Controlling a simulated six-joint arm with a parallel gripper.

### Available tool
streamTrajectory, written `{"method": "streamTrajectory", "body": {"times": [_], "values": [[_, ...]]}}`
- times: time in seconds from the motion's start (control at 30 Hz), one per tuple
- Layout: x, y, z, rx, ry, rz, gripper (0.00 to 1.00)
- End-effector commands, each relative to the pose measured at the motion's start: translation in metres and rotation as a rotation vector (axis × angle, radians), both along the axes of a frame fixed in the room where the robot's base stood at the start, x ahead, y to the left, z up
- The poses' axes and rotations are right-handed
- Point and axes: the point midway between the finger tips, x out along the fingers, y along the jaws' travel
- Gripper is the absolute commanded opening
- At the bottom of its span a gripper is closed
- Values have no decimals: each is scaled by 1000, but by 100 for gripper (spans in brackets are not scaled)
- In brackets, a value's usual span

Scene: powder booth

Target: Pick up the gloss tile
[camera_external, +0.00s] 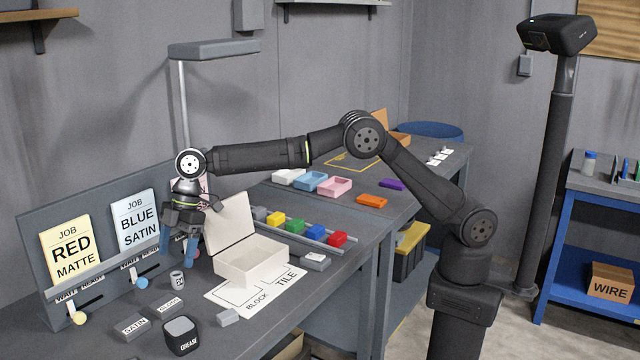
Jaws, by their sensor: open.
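The gloss tile (171,305) is a small grey tile with a label that seems to read GLOSS. It lies flat on the grey bench. A similar grey satin tile (133,326), labelled SATIN, lies to its lower left. My gripper (179,250) points down above the back of the bench, in front of the job board. Its fingers are apart, with nothing seen between them. It shows above the gloss tile in the picture, clear of it. Its exact height over the bench is hard to tell.
A dark grease container (181,336) stands in front. An open cream box (250,262) and a BLOCK/TILE sheet (228,298) are to the right. The job board (105,215) with levers stands behind.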

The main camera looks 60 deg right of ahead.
Motion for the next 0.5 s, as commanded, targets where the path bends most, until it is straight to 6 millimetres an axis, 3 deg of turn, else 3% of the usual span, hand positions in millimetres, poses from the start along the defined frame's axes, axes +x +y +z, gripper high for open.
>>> {"method": "streamTrajectory", "body": {"times": [0.2, 0.5], "values": [[0, 17, -42, -1, 1, -1, 76], [0, 25, -62, 0, -1, -1, 76]]}}
